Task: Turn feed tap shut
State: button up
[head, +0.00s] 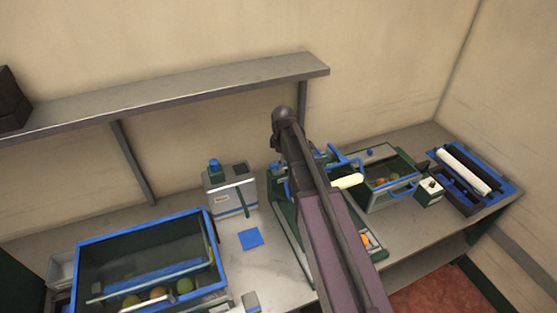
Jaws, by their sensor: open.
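No part can be made out for certain as the feed tap. A grey box-shaped unit (230,192) with a blue knob (214,166) on top and a dark upright bar on its front stands left of my arm. A green-framed machine (284,220) with blue fittings (346,162) and a cream roller-like piece (347,181) stands behind my arm, which hides much of it. My arm rises from the bottom to a dark joint near the shelf. My gripper is hidden behind it.
A blue-rimmed glass-fronted bin (148,221) with several fruits is at the left. A wall shelf (160,97) overhangs the bench. A blue square (250,238) lies on clear bench.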

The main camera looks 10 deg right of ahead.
aim_at(277, 167)
jog(key=w+r+n+p, duration=0.2)
jog(key=w+n, duration=0.5)
jog(key=w, duration=0.3)
jog(key=shift+r+n, duration=0.2)
jog(key=shift+n, duration=0.1)
jog(key=shift+f, duration=0.2)
notch_tip(277, 167, down, 13)
jog(key=b, duration=1.3)
jog(key=shift+f+b, duration=0.2)
jog(key=shift+b, duration=0.2)
grip_shut()
